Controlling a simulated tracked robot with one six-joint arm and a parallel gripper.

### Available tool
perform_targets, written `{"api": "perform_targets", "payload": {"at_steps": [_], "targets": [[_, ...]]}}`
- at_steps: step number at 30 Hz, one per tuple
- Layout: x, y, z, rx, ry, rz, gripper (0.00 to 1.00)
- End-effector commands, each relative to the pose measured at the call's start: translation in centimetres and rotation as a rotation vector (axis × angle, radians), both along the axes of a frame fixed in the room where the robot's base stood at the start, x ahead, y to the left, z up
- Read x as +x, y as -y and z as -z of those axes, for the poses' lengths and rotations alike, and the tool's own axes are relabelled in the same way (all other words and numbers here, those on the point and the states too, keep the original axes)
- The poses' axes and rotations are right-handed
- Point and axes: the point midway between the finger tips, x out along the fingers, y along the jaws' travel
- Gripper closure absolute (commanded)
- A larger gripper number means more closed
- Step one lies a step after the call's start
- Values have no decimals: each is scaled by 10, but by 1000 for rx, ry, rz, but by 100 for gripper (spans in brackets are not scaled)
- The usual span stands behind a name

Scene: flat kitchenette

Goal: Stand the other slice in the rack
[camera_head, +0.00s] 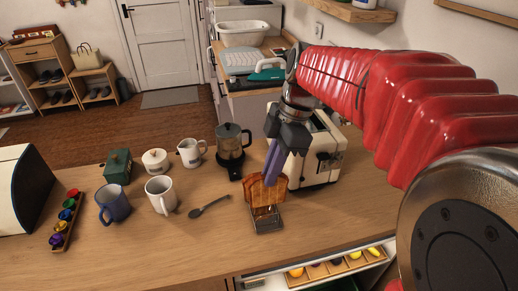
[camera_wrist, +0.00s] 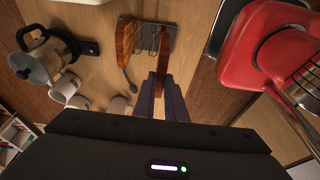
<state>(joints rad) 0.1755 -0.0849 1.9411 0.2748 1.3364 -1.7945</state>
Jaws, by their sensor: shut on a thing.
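My gripper (camera_head: 272,170) points down over the toast rack, its purple fingers shut on a browned slice of toast. In the wrist view the fingers (camera_wrist: 163,82) hold this slice (camera_wrist: 166,48), seen edge-on at the right side of the rack. The small metal wire rack (camera_head: 267,225) stands on the counter and also shows in the wrist view (camera_wrist: 152,40). Another slice (camera_wrist: 124,42) stands upright at the rack's left side in the wrist view. In the head view the slices overlap above the rack. I cannot tell whether the held slice touches the rack's base.
A cream toaster (camera_head: 322,150) stands close behind the rack to the right. A coffee pot (camera_head: 231,145), a spoon (camera_head: 208,206), a white mug (camera_head: 161,194) and a blue mug (camera_head: 112,202) are to the left. An open drawer (camera_head: 340,268) lies below the front edge.

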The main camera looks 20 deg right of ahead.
Motion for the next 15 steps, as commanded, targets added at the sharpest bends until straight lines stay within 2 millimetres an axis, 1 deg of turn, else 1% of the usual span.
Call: {"api": "perform_targets", "payload": {"at_steps": [15], "targets": [[0,0,30,0,-2,0,100]]}}
